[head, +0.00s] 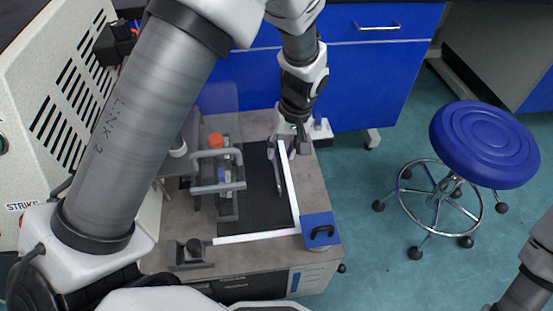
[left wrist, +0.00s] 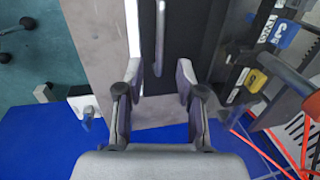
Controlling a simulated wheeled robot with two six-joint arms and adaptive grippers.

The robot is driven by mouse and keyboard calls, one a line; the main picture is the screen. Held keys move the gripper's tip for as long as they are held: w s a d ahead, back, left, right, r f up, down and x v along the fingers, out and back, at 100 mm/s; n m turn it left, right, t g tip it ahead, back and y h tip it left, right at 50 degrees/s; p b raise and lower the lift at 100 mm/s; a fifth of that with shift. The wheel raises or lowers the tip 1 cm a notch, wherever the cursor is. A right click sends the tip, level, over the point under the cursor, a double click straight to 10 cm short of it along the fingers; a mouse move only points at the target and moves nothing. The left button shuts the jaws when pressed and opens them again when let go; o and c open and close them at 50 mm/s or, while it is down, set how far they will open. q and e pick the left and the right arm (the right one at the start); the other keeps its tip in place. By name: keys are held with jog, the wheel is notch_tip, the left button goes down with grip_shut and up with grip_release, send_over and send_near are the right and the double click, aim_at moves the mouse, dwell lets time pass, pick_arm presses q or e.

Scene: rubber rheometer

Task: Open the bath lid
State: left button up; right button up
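A dark flat panel (head: 258,205), which looks like the bath lid, lies level on the bench beside white edge strips. A slim grey bar handle (head: 279,178) stands along it; the handle also shows in the left wrist view (left wrist: 160,38). My left gripper (head: 288,149) is at the panel's far end, near the end of the handle. My right gripper is out of view.
A grey frame with an orange-topped part (head: 215,141) stands left of the panel. A blue block with a black handle (head: 320,229) is at the near right corner. A beige machine (head: 58,90) stands left. A blue stool (head: 485,143) stands on open floor at right.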

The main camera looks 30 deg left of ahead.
aim_at(276, 167)
pick_arm(q)
jog(key=f, duration=0.1)
jog(key=f+b, duration=0.1)
jog(key=f, duration=0.1)
jog(key=a+f, duration=0.1)
jog(key=f, duration=0.1)
jog(key=shift+s+f+b, duration=0.2)
jog(key=shift+s+b, duration=0.05)
jog(key=shift+b, duration=0.05)
grip_shut()
